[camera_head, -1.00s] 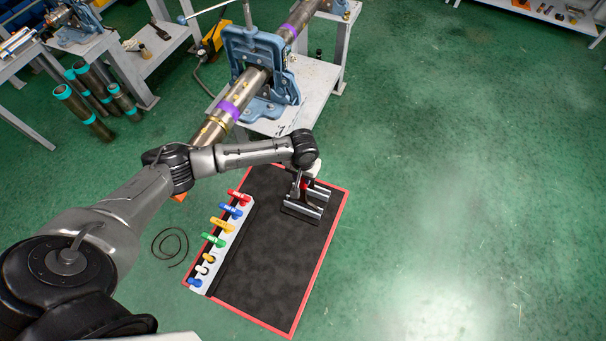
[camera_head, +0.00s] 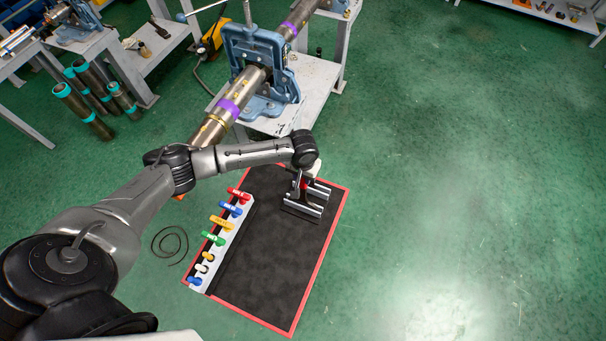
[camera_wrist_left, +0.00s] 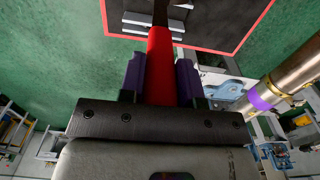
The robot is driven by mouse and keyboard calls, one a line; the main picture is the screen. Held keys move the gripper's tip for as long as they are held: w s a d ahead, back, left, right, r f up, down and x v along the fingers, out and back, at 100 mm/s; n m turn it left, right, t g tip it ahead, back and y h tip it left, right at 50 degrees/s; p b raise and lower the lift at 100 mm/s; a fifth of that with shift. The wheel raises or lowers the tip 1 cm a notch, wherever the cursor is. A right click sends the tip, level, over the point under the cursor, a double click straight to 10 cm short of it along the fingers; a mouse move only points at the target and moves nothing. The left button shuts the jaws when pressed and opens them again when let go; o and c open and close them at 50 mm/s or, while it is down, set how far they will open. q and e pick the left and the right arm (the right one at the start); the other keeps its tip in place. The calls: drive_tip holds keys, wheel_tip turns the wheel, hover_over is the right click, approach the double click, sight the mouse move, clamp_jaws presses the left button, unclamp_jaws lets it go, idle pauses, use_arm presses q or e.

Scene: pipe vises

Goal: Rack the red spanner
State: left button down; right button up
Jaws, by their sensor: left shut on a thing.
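My left gripper (camera_wrist_left: 160,78) is shut on the red spanner (camera_wrist_left: 159,55), with a purple finger on each side of its red handle. In the left wrist view the spanner's dark far end points toward a silver-barred stand, and its tip is hard to make out. In the head view the left gripper (camera_head: 303,179) is over the far part of the black mat, at the silver-barred stand (camera_head: 312,207). Only a little red of the spanner shows there. I cannot tell whether the spanner touches the stand. My right gripper is not in view.
A white strip (camera_head: 237,222) with several coloured pieces lies along the left of the black mat (camera_head: 275,265), which has a red border. A blue vise (camera_head: 255,60) clamps a long pipe (camera_head: 215,125) behind. A black cable (camera_head: 170,243) lies left. Floor to the right is clear.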

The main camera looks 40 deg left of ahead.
sight(303, 182)
use_arm(q)
drive_tip(key=shift+f, duration=0.25)
drive_tip(key=shift+f+b, duration=0.35)
drive_tip(key=shift+f, duration=0.35)
idle(0.5)
drive_tip(key=shift+f, duration=0.25)
drive_tip(key=shift+f+b, duration=0.35)
drive_tip(key=shift+f, duration=0.25)
idle(0.5)
drive_tip(key=shift+f, duration=0.35)
idle(1.0)
drive_tip(key=shift+f, duration=0.1)
idle(0.4)
